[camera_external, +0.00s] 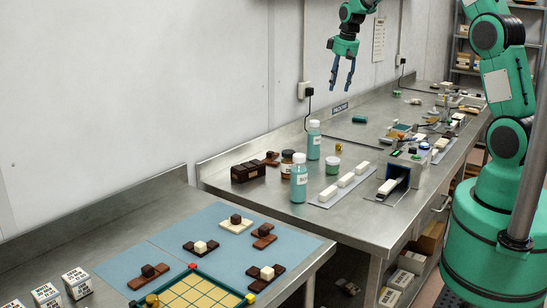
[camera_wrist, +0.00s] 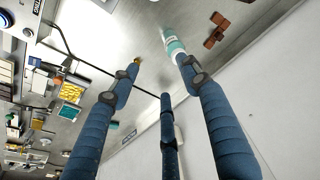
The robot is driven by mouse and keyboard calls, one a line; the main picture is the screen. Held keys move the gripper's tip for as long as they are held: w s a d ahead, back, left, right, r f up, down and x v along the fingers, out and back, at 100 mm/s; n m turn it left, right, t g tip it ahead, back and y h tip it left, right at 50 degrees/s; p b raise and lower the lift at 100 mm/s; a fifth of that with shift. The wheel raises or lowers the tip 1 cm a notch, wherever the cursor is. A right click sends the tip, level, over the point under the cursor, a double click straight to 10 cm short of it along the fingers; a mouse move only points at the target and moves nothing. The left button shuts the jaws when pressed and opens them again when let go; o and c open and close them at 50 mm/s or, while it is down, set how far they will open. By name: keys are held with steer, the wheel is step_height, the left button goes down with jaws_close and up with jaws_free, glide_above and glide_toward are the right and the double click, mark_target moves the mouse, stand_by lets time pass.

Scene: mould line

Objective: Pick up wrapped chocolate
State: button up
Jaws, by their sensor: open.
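A small gold-yellow piece (camera_external: 339,147) sits on the steel bench behind the green-lidded jar. It may be the wrapped chocolate, but it is too small to be sure. In the wrist view, a gold bit (camera_wrist: 137,60) shows at the left fingertip, partly hidden by it. My gripper (camera_external: 340,88) hangs with its blue fingers pointing down, high above the bench and roughly above the gold piece. In the wrist view my gripper (camera_wrist: 158,72) has its fingers spread, with nothing between them. It touches nothing that I can see.
Teal bottles (camera_external: 299,180), a brown jar (camera_external: 287,163) and the green-lidded jar (camera_external: 333,166) stand nearby. Dark brown blocks (camera_external: 248,172) lie to the left, a strip with white bars (camera_external: 346,180) in front. The wall (camera_external: 180,90) is close behind. Bare steel lies right of the gold piece.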

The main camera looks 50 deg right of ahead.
steer(key=w+d+f+g+p, duration=0.1)
steer(key=w+d+f+p, duration=0.2)
steer(key=d+f, duration=1.3)
steer(key=shift+w+d+f+m, duration=0.2)
steer(key=shift+w+f+m, duration=0.1)
steer(key=shift+w+f, duration=0.45)
glide_above(339, 144)
steer(key=shift+s+d+f+p, duration=0.15)
steer(key=shift+s+f, duration=0.1)
steer(key=shift+f, duration=1.9)
steer(key=shift+s+f+p, duration=0.15)
steer(key=shift+s+f, duration=0.05)
steer(key=shift+f, duration=1.9)
steer(key=shift+f, duration=0.15)
steer(key=shift+w+f+p, duration=0.2)
steer(key=shift+f, duration=1.05)
steer(key=shift+w+f+p, duration=0.2)
steer(key=shift+f, duration=1)
